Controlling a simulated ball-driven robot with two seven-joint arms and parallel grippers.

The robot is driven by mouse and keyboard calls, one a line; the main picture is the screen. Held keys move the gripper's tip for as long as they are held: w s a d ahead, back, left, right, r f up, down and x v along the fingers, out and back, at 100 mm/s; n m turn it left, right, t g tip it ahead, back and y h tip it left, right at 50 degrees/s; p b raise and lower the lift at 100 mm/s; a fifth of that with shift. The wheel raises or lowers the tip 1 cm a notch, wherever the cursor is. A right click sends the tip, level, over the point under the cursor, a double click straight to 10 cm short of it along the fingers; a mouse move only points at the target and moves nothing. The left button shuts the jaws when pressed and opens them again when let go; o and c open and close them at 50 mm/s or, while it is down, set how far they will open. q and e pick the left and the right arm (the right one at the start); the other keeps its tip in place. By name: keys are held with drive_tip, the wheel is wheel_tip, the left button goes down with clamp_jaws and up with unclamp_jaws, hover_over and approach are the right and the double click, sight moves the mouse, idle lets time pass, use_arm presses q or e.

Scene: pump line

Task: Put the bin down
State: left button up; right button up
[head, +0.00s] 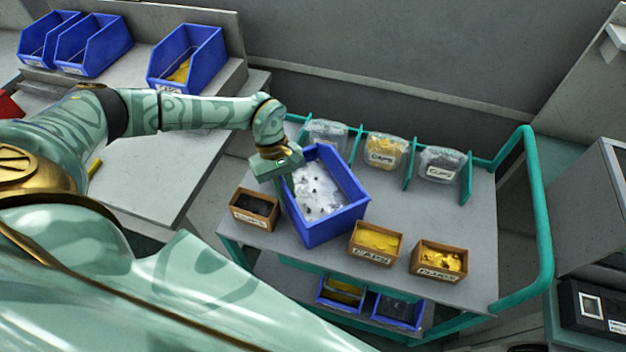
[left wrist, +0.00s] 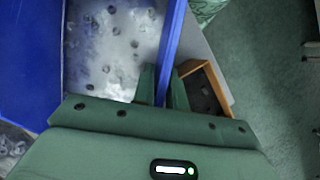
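A blue bin (head: 340,226) filled with whitish clear material and small dark bits is over the middle left of the cart top (head: 470,225). It sits askew between small boxes, and I cannot tell whether its base touches the cart. My left gripper (head: 284,166) is at its left wall. In the left wrist view, the two fingers (left wrist: 162,88) straddle the blue bin's wall (left wrist: 172,40) and look shut on it. The bin's far end is cut off in that view. My right gripper is not in view.
A brown box of dark parts (head: 255,208) is left of the bin; two boxes of yellow parts (head: 375,243) (head: 438,260) are to its right. Clear bags (head: 385,150) hang between teal dividers behind. More blue bins (head: 185,58) stand on the left bench. The cart's right side is bare.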

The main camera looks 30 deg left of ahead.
use_arm(q)
drive_tip(key=shift+f, duration=0.15)
clamp_jaws()
drive_tip(key=shift+w, duration=0.1)
idle(1.4)
